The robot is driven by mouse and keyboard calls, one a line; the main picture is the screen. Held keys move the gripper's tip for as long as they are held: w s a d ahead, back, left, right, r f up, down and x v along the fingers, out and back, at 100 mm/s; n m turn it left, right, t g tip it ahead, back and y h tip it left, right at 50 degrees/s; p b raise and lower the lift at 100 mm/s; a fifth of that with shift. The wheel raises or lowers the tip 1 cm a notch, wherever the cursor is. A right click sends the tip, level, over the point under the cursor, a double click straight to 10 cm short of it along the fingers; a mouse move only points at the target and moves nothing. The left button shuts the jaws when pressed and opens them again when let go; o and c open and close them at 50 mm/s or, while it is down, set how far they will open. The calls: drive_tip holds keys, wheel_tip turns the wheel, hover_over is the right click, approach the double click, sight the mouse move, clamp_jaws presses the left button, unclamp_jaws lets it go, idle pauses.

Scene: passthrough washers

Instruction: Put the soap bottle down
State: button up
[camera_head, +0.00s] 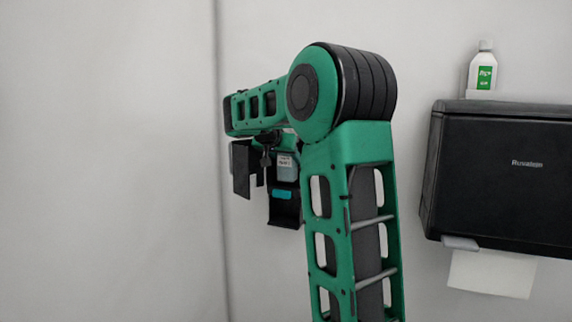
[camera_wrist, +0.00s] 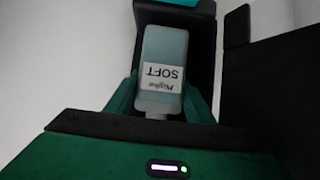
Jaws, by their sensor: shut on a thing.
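The soap bottle (camera_head: 287,167) is pale teal with a white label and shows partly behind my arm in the head view. In the wrist view the bottle (camera_wrist: 163,65) lies against a black finger, its label reading upside down and its neck pointing to the bottom of the picture. My gripper (camera_head: 264,180) is shut on this bottle, high in front of the wall. The gripper (camera_wrist: 215,70) also shows in the wrist view, with another dark finger part at the right. What lies directly below the bottle is not shown.
A black paper towel dispenser (camera_head: 500,180) hangs on the wall at the right, with white paper (camera_head: 492,272) out of its bottom. A white bottle with a green label (camera_head: 483,72) stands on top of it. The wall at the left is bare. No table or shelf shows below.

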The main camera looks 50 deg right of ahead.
drive_tip(key=shift+w+d, duration=0.4)
drive_tip(key=shift+w, duration=0.1)
drive_tip(key=shift+w+d+f, duration=0.1)
drive_tip(key=shift+f, duration=0.65)
drive_tip(key=o, duration=1.2)
drive_tip(key=v, duration=1.2)
